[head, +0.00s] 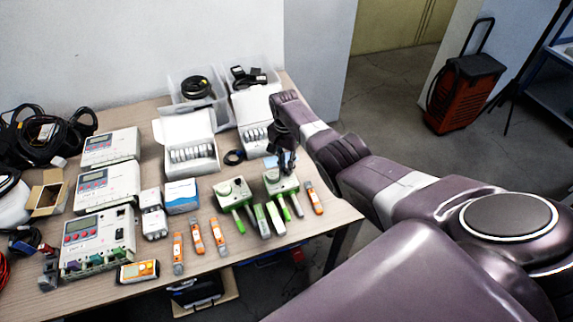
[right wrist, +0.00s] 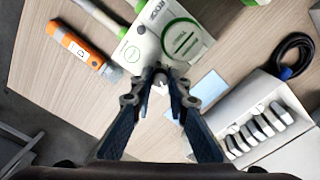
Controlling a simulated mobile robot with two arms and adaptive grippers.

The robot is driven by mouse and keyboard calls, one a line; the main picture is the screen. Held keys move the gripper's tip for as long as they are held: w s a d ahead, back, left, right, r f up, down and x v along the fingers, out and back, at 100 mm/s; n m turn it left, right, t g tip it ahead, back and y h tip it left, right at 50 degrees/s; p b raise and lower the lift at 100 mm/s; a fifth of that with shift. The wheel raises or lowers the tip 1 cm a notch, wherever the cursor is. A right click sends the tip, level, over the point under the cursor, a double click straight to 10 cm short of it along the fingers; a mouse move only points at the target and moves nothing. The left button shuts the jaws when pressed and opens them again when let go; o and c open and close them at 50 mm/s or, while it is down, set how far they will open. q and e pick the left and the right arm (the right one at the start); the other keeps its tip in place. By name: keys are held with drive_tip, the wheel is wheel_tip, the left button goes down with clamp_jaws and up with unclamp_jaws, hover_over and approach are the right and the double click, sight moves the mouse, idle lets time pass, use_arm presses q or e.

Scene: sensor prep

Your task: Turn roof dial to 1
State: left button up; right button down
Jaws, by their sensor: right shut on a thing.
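Two white-and-green devices stand side by side on the table (head: 330,240) in the head view. The left device (head: 228,196) has a round dial on top. My right gripper (head: 284,170) is over the right device (head: 272,186). In the right wrist view the fingers of my right gripper (right wrist: 162,78) are closed together on a small pale knob (right wrist: 162,88), at the edge of the white device (right wrist: 168,32) with a green ring mark. The fingers hide most of the knob, so its setting cannot be read. My left gripper is not in view.
Orange-and-grey handheld tools (head: 218,236) lie in front of the devices, and another (head: 314,198) lies to their right. An open white box (head: 190,140) of grey parts stands behind, near a black cable coil (head: 234,157). Grey meters (head: 104,190) fill the left side.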

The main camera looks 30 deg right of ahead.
sight(285, 169)
drive_tip(key=n, duration=0.4)
idle(1.3)
drive_tip(key=c, duration=1.8)
unclamp_jaws()
drive_tip(key=shift+c, duration=0.2)
drive_tip(key=shift+r, duration=0.1)
wheel_tip(285, 169, up, 12)
drive_tip(key=shift+w+a, duration=0.1)
drive_tip(key=shift+a, duration=0.05)
